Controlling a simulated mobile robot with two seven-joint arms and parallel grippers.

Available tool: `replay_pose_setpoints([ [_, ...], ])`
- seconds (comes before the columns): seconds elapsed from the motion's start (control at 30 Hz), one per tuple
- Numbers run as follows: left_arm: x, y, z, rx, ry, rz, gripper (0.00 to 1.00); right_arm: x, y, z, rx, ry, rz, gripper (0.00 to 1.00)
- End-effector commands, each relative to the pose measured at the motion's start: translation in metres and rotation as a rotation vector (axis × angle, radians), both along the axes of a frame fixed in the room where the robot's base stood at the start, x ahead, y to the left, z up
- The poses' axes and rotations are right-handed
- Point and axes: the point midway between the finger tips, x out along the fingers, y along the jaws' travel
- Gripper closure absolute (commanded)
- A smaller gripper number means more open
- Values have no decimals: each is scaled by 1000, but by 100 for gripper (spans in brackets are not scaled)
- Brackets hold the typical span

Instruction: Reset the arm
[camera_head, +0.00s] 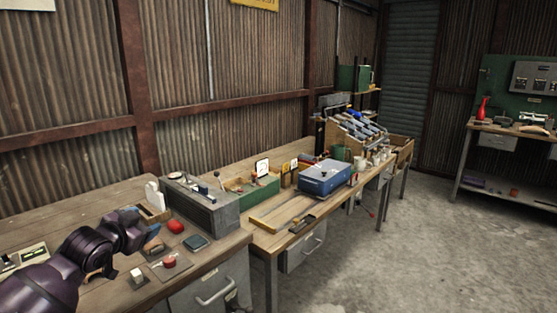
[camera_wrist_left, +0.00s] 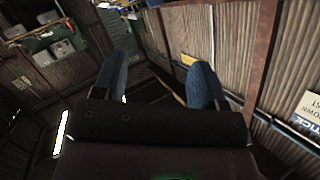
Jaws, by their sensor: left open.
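My left arm comes in from the left in the head view, dark purple, bent over the near wooden workbench (camera_head: 219,248). Behind the fingers are the corrugated wall and the room, seen at a steep tilt. My right gripper is in neither view.
Near my arm on the bench are a grey metal box (camera_head: 205,207), a red object (camera_head: 176,227), a dark flat item (camera_head: 196,243) and a red button (camera_head: 169,262). A blue toolbox (camera_head: 325,180) stands farther along. The concrete floor (camera_head: 430,245) at right is clear.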

Motion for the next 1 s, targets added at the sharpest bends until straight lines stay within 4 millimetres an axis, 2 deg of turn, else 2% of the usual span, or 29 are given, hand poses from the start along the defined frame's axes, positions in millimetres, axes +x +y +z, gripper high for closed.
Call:
replay_pose_setpoints([
  [0.03, -14, -11, -31, -23, -5, -6, 35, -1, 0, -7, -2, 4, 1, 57],
  [0.2, -63, -36, -100, -83, -38, -4, 35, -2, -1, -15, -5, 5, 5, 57],
  [0.4, -128, -55, -173, -146, -27, 33, 35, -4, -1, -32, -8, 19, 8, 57],
  [0.57, -185, -62, -228, -186, 26, 93, 35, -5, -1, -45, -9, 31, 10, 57],
  [0.8, -279, -65, -310, -261, 193, 222, 35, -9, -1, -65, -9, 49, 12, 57],
  [0.9, -315, -65, -340, -287, 268, 273, 35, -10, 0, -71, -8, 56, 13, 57],
  [1.0, -342, -64, -359, -299, 323, 308, 35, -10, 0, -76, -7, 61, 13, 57],
])
